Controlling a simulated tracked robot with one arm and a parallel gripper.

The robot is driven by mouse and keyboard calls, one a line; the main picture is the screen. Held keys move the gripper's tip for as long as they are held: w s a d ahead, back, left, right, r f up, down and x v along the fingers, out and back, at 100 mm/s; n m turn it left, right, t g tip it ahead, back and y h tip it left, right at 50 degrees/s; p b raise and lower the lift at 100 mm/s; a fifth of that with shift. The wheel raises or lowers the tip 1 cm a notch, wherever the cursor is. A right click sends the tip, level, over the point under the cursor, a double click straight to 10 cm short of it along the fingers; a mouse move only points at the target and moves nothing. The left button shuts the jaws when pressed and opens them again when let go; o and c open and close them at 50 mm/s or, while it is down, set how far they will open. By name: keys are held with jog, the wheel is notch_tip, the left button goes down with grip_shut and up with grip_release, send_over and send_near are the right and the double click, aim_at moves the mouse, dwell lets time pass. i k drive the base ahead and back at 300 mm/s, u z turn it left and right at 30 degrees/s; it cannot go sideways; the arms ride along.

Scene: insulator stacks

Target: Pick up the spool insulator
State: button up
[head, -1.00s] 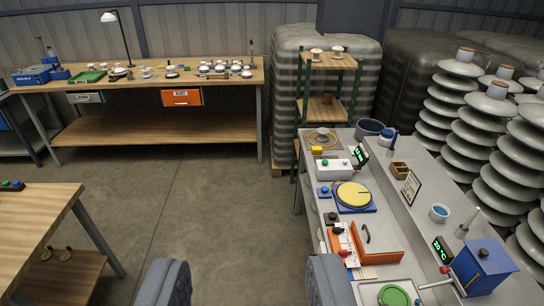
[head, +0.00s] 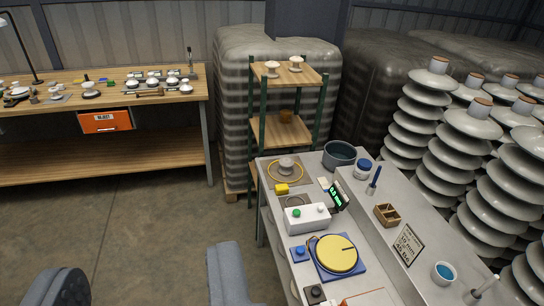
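No piece can be picked out with certainty as the spool insulator at this size. A small brown piece (head: 286,117) stands on the middle board of the green-framed shelf. A pale grey, stacked round piece (head: 286,165) sits inside a yellow ring on the near grey bench. Several white insulators (head: 153,82) stand on the wooden bench at the left. My gripper is not in view, and nothing shows as held.
The grey bench (head: 275,232) carries a white box (head: 307,217), a yellow turntable (head: 336,254), a dark pot (head: 339,154) and a wooden holder (head: 387,214). Tall insulator stacks (head: 432,75) stand at the right. Open floor (head: 150,235) lies at lower left; my grey tracks show there.

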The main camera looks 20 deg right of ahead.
aim_at(286, 163)
jog(key=z, duration=0.05)
jog(key=i, duration=2.95)
jog(key=z, duration=0.1)
